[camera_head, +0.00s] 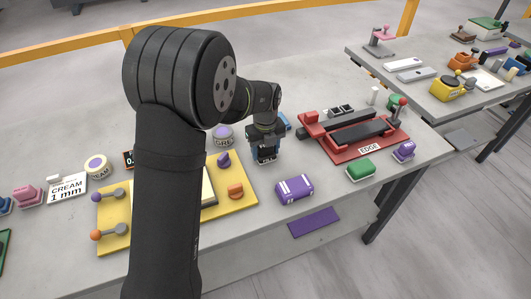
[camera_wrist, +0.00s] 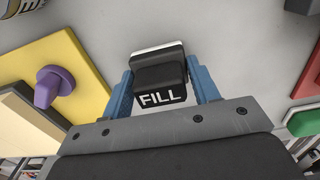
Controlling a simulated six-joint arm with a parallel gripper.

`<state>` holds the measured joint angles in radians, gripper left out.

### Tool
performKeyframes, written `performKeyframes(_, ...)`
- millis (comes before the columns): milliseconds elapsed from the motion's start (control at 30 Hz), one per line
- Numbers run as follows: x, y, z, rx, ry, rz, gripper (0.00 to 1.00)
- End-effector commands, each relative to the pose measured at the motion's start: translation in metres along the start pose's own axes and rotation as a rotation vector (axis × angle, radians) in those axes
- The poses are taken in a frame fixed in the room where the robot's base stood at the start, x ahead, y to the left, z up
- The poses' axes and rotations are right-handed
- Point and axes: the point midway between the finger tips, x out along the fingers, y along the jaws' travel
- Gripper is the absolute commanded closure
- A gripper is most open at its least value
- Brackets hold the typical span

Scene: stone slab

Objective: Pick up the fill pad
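The fill pad (camera_wrist: 160,75) is a dark block with a white edge and the word FILL in white on its near face. In the wrist view it sits between the two blue fingers of my gripper (camera_wrist: 159,68), which appear to touch it on both sides. In the head view my gripper (camera_head: 265,140) points down over the slab, with the fill pad (camera_head: 267,157) at its tip. Whether the pad's underside touches the slab cannot be told. My arm hides part of the yellow board.
A yellow board (camera_head: 245,197) with knobs lies left of my gripper. A purple striped block (camera_head: 294,188) is in front, a red EDGE fixture (camera_head: 375,152) and a green pad (camera_head: 360,170) to the right. A round tin (camera_head: 222,135) stands left behind the gripper.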

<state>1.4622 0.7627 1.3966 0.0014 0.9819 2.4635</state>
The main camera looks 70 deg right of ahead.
Motion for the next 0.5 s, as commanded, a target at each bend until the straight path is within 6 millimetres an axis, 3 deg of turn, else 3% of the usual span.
performKeyframes(33, -0.0002, -0.0001, 0.0001, 0.0, 0.0, 0.0, 0.55)
performKeyframes(100, -0.0002, 0.0, 0.0001, 0.0, 0.0, 0.0, 0.69)
performKeyframes(133, -0.0002, 0.0, 0.0001, 0.0, 0.0, 0.0, 0.71)
performKeyframes(500, -0.0072, -0.0004, 0.0005, 0.0, -0.002, -0.002, 0.71)
